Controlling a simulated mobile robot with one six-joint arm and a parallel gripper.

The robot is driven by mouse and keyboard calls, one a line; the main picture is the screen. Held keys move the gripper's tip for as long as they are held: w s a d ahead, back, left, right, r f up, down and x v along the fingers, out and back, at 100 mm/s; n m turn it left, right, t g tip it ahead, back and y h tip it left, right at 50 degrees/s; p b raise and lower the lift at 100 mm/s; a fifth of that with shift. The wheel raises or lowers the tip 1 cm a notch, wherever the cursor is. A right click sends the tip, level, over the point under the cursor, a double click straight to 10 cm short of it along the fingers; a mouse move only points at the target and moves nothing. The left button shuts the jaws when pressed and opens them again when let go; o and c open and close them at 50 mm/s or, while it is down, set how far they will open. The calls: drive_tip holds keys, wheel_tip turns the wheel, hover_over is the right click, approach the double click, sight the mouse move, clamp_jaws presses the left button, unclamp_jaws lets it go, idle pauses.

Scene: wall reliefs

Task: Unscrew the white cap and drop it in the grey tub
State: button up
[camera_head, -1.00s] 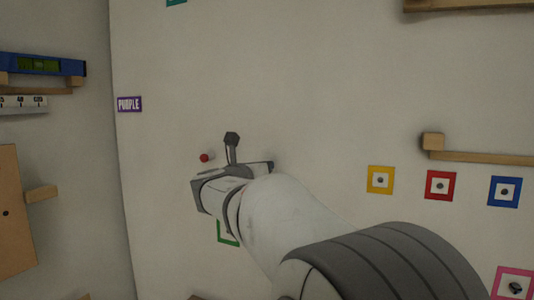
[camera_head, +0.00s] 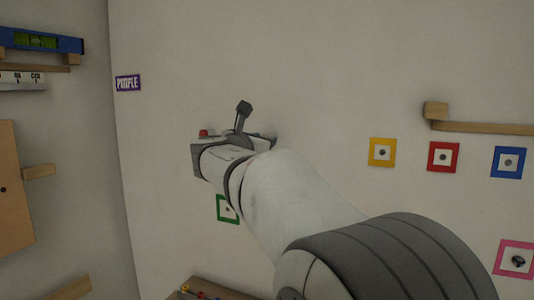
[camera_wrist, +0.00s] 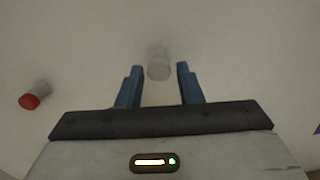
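The white cap (camera_wrist: 159,64) shows in the wrist view as a pale short cylinder standing out from the wall. It lies between the fingertips of my gripper (camera_wrist: 160,68), with a gap visible on both sides. The two blue fingers are apart and hold nothing. In the head view my own arm and gripper hide the white cap and the fingertips. The grey tub is not seen in either view.
A red-ended peg (camera_wrist: 33,97) stands left of my gripper; its red end (camera_head: 203,132) also shows in the head view. A green square frame (camera_head: 228,209) is below my wrist. A wooden shelf (camera_head: 215,289) with small items is at the bottom.

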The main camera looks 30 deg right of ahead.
drive_tip(key=m+b, duration=1.4)
drive_tip(key=m, duration=0.2)
drive_tip(key=shift+w, duration=0.1)
drive_tip(key=shift+c, duration=0.5)
